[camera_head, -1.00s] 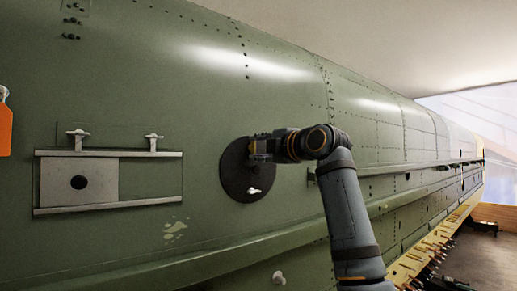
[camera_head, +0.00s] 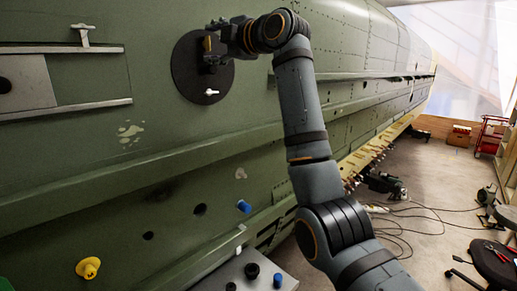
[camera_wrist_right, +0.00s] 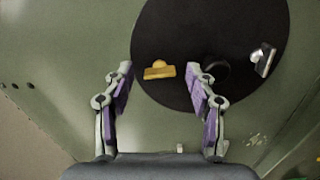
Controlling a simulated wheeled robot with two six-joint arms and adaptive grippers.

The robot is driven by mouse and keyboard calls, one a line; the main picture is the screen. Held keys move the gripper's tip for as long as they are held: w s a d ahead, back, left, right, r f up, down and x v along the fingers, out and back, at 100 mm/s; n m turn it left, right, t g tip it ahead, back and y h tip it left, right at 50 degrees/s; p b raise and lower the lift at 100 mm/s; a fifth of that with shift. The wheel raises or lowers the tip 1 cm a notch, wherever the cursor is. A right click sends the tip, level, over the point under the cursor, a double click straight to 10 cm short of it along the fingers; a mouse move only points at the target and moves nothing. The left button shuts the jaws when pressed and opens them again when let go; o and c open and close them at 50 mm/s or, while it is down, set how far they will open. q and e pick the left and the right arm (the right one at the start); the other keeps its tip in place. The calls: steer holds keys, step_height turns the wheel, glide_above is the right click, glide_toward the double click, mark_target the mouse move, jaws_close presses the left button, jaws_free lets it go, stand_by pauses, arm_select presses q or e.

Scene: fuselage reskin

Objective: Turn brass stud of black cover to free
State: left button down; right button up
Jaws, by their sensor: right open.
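The round black cover (camera_head: 188,75) lies against the green fuselage skin in the head view; it also fills the upper middle of the wrist view (camera_wrist_right: 220,25). The brass stud (camera_wrist_right: 159,70) shows as a small yellow wing on the cover, between the two open fingers of my right gripper (camera_wrist_right: 160,80), with gaps on both sides. In the head view the right gripper (camera_head: 222,42) is at the cover's upper part, partly hiding the brass stud (camera_head: 208,43). A silver wing stud (camera_wrist_right: 263,60) and a black knob (camera_wrist_right: 216,70) sit on the cover. My left gripper is out of view.
A metal plate in rails (camera_head: 30,82) is left of the cover. A yellow knob (camera_head: 88,268) and a blue plug (camera_head: 244,206) are on the lower skin. A grey tray (camera_head: 228,275) is at the bottom. Cables (camera_head: 405,228) lie on the floor at right.

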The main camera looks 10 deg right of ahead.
steer(key=m, duration=0.8)
steer(key=shift+m+p, duration=0.4)
steer(key=m, duration=0.3)
steer(key=shift+r+m, duration=0.1)
steer(key=shift+m, duration=0.2)
steer(key=m, duration=0.3)
steer(key=shift+m+p, duration=0.3)
steer(key=shift+p, duration=0.05)
steer(key=d+f+b+v, duration=0.1)
steer(key=b+v, duration=0.6)
steer(key=v, duration=0.3)
steer(key=w+d+f+m+h, duration=0.1)
steer(key=w+d+f, duration=0.1)
steer(key=f, duration=0.8)
steer(key=w+d+f+m+g+h, duration=0.1)
steer(key=w+f, duration=0.3)
steer(key=f, duration=0.7)
steer(key=w+d+f+m+g+h, duration=0.1)
steer(key=w+d+f+m+h, duration=0.1)
steer(key=f, duration=0.9)
steer(key=shift+w+d+f+h, duration=0.2)
steer(key=shift+w+d+h, duration=0.2)
steer(key=shift+w, duration=0.2)
